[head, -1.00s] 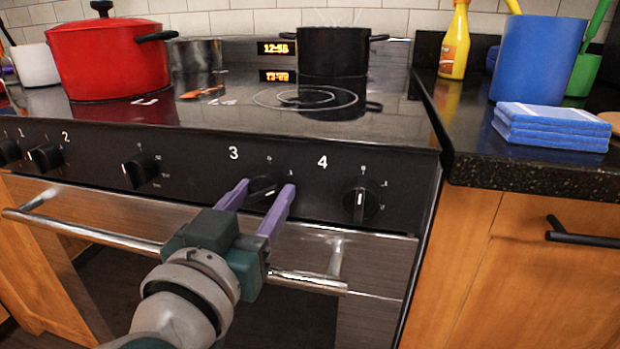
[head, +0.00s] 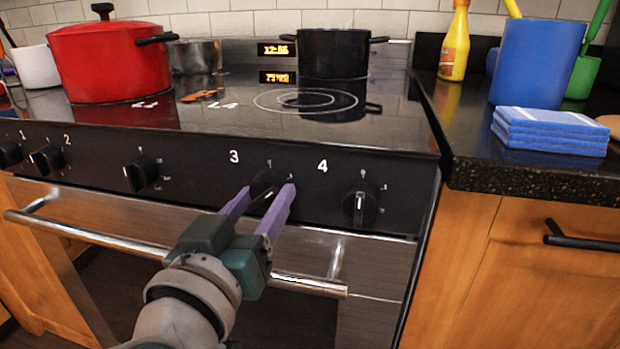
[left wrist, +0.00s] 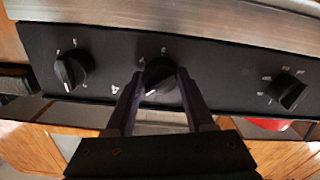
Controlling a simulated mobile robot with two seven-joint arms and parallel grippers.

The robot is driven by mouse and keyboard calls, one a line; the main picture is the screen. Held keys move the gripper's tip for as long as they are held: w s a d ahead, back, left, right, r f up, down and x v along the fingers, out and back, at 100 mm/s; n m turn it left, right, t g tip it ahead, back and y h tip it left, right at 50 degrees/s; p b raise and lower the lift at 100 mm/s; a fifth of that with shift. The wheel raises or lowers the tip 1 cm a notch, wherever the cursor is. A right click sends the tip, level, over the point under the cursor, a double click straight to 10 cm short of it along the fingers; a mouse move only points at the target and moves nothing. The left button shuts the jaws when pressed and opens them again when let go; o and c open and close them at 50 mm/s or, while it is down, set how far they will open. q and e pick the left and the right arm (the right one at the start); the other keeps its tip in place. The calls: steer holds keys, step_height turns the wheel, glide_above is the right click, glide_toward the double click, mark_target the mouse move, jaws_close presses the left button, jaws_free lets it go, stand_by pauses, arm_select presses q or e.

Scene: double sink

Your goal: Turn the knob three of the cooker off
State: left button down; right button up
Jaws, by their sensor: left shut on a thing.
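Knob three (head: 264,183) is a black knob with a pale pointer mark on the cooker's front panel (head: 205,182), just right of the printed 3. My left gripper (head: 269,190) has its two purple fingers on either side of the knob and is shut on it. The fingers partly hide the knob in the head view. In the left wrist view my gripper (left wrist: 158,74) holds the same knob (left wrist: 160,82); its pointer mark sits tilted off the panel's upright. My right gripper is not in view.
Knob four (head: 360,203) is close to the right, and another knob (head: 141,173) is to the left. The oven handle (head: 100,237) runs below the panel. A red pot (head: 108,62) and a black pot (head: 334,55) stand on the cooktop. Blue cloths (head: 550,130) lie on the right counter.

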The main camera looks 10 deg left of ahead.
arm_select(q)
steer(key=n, duration=0.4)
steer(key=shift+p, duration=0.3)
steer(key=shift+n, duration=2.8)
steer(key=shift+c, duration=1.4)
jaws_free()
steer(key=shift+s, duration=0.55)
steer(key=s+p, duration=0.1)
steer(key=s, duration=0.8)
steer(key=shift+p, duration=0.3)
